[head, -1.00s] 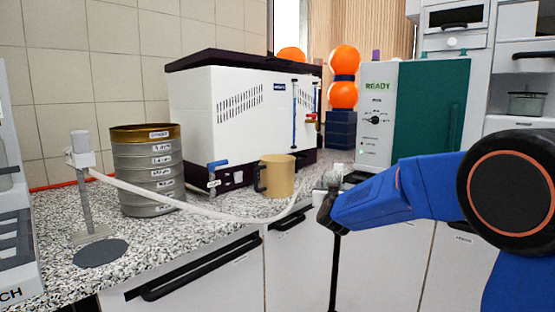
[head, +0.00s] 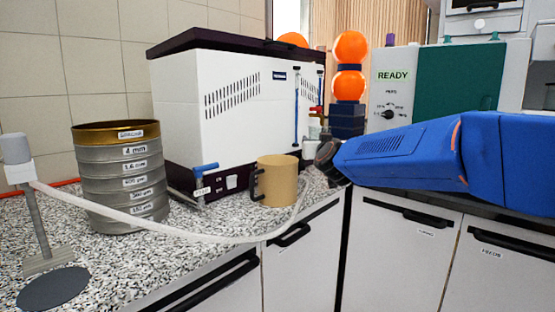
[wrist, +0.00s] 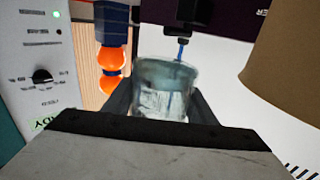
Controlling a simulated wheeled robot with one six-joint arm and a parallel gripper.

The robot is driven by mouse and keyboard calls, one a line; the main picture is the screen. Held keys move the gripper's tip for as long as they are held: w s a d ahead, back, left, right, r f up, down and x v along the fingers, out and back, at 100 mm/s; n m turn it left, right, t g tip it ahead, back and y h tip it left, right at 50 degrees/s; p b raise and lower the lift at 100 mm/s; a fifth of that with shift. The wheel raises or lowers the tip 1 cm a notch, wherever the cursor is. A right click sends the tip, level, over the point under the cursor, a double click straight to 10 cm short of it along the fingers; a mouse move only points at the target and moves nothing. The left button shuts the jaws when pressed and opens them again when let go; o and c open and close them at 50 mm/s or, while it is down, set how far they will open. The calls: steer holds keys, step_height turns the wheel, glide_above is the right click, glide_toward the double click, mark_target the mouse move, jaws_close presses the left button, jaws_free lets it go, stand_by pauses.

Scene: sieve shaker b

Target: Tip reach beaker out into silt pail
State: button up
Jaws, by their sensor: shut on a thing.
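My gripper (wrist: 160,102) is shut on a clear glass beaker (wrist: 165,82), held between its two dark fingers in the wrist view. The wrist picture is upside down. In the head view my gripper (head: 327,160) is at the end of my blue arm, just right of a tan pail (head: 280,182) with a black handle. The beaker is mostly hidden there. The pail stands upright on the speckled counter near its front edge; it also shows at the upper right of the wrist view (wrist: 290,55). I cannot see inside the pail.
A white hose (head: 190,230) runs along the counter in front of the pail. A sieve stack (head: 122,185) and a stand (head: 40,225) are left. A white machine (head: 215,120) is behind the pail. Orange spheres (head: 349,47) and a READY panel (head: 393,95) stand behind my arm.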

mark_target(312, 130)
steer(key=shift+s+a+r+n, duration=0.15)
steer(key=shift+n, duration=0.15)
steer(key=shift+s+a+r+n, duration=0.15)
steer(key=shift+a+r+n, duration=0.15)
steer(key=shift+n, duration=0.3)
steer(key=shift+s+a+r+n+t, duration=0.15)
steer(key=shift+a+r+n+t, duration=0.15)
steer(key=shift+r+n, duration=0.4)
steer(key=shift+s+a+r+n+t, duration=0.1)
steer(key=shift+a+r+n+t, duration=0.15)
steer(key=shift+r+n, duration=0.4)
steer(key=shift+s+a+r+n+t+y, duration=0.15)
steer(key=shift+a+r+n+y, duration=0.2)
steer(key=shift+n, duration=0.55)
steer(key=shift+s+a+r+n+t+y, duration=0.15)
steer(key=shift+a+n+y, duration=0.2)
steer(key=shift+n, duration=0.5)
steer(key=shift+s+a+r+n+t+y, duration=0.1)
steer(key=shift+s+a+r+n+y, duration=0.25)
steer(key=shift+n, duration=0.55)
steer(key=shift+w+a+f, duration=0.15)
steer(key=shift+w+f, duration=0.05)
steer(key=shift+r+n+y, duration=0.35)
steer(key=shift+r+n, duration=0.2)
steer(key=shift+n, duration=0.65)
